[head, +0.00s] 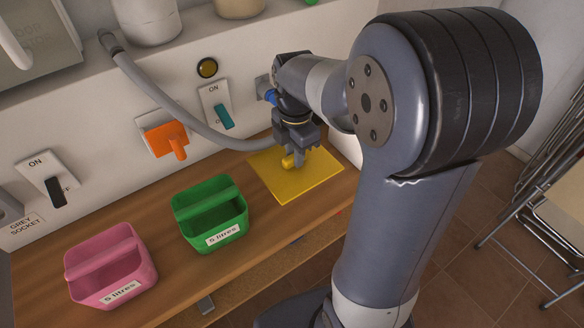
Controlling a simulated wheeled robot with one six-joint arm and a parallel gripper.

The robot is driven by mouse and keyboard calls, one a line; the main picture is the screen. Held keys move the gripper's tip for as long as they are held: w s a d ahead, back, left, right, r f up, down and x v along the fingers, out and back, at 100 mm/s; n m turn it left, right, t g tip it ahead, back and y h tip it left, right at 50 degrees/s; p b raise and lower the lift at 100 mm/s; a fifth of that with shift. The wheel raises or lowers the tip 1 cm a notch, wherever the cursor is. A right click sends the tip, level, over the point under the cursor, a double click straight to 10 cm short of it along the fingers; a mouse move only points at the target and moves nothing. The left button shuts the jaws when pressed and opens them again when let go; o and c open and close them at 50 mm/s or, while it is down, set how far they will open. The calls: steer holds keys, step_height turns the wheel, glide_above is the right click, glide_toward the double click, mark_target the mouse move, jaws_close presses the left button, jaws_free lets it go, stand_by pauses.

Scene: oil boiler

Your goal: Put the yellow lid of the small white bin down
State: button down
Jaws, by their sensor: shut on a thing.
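The yellow lid (312,186) is a flat square plate with a small yellow knob (289,161) on top. It lies flat at the right end of the wooden shelf, or just above it; I cannot tell which. My gripper (293,160) points down over the lid's upper left part and is shut on the knob. The small white bin is not visible; the lid and my arm may hide it.
A green bin (233,228) and a pink bin (140,262), both labelled "5 litres", stand left of the lid on the wooden shelf (165,210). A grey hose (165,101) and wall switches, including an orange one (167,138), are behind.

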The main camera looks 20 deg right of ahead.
mark_target(295, 169)
steer(key=shift+f, duration=2.75)
steer(key=shift+f, duration=0.1)
steer(key=shift+f, duration=0.15)
steer(key=c, duration=1.3)
jaws_free()
step_height(295, 169, up, 12)
steer(key=shift+r, duration=0.25)
steer(key=shift+f, duration=0.1)
steer(key=shift+f, duration=4.15)
